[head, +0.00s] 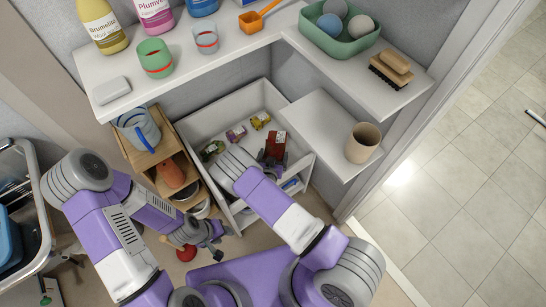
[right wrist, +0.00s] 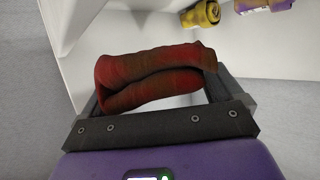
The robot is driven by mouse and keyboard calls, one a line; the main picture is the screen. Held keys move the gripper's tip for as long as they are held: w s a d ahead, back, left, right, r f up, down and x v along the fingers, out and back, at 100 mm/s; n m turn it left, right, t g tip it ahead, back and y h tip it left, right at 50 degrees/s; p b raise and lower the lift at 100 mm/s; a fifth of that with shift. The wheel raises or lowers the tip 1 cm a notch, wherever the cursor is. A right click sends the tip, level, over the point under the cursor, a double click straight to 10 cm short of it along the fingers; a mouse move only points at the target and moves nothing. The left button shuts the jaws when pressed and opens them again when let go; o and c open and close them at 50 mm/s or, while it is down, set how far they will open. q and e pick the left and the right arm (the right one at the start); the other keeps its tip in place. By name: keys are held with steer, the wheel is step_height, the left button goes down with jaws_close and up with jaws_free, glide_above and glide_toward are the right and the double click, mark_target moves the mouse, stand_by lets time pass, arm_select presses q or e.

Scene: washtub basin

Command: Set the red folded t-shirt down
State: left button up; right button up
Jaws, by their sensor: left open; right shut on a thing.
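The red folded t-shirt (head: 275,146) is over the white open bin (head: 188,122). It also fills the space between the fingers in the right wrist view (right wrist: 155,78), as a rolled dark red bundle. My right gripper (head: 271,160) is shut on it; my arm partly covers the gripper in the head view. Whether the shirt touches the bin floor I cannot tell. My left gripper (head: 217,243) is open and empty, low beside the wooden shelf.
Small items lie in the bin, including a yellow one (head: 260,120) and a purple one (head: 235,134). White shelves hold bottles, cups, a green basket (head: 338,42), a brush (head: 392,70) and a tan cup (head: 362,143). A wooden shelf (head: 158,155) stands left of the bin.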

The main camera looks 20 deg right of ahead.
steer(key=shift+r, duration=0.15)
steer(key=shift+f, duration=0.6)
steer(key=o, duration=0.8)
steer(key=shift+r, duration=0.3)
steer(key=p+v, duration=0.4)
steer(key=v, duration=0.8)
steer(key=shift+r, duration=0.2)
